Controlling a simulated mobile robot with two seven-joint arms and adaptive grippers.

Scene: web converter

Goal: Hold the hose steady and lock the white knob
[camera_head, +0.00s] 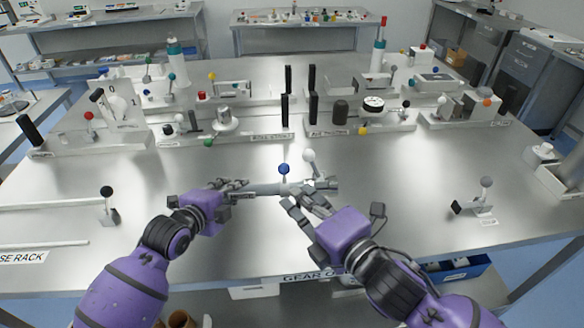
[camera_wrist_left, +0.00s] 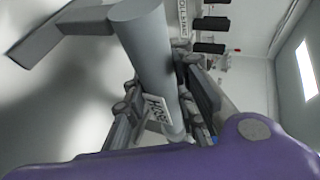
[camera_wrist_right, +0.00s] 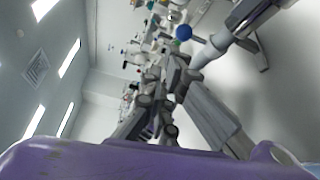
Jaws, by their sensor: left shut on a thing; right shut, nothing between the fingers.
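The grey hose (camera_head: 266,189) lies roughly level across the middle of the bench. My left gripper (camera_head: 236,188) is shut on its left part. In the left wrist view the hose (camera_wrist_left: 147,45) runs between the fingers, with a label reading HOSE. The white knob (camera_head: 309,156) tops a short stem at the fitting (camera_head: 322,183) on the hose's right end. A blue knob (camera_head: 284,169) stands just left of it; it also shows in the right wrist view (camera_wrist_right: 183,32). My right gripper (camera_head: 297,199) is shut and empty, just in front of the fitting, below the white knob; whether it touches is unclear.
A black-knobbed lever stand (camera_head: 107,205) is at left, a grey-knobbed one (camera_head: 484,195) at right. Fixtures with knobs, black posts and a gauge (camera_head: 373,104) line the bench behind. The bench between the hose and these fixtures is clear.

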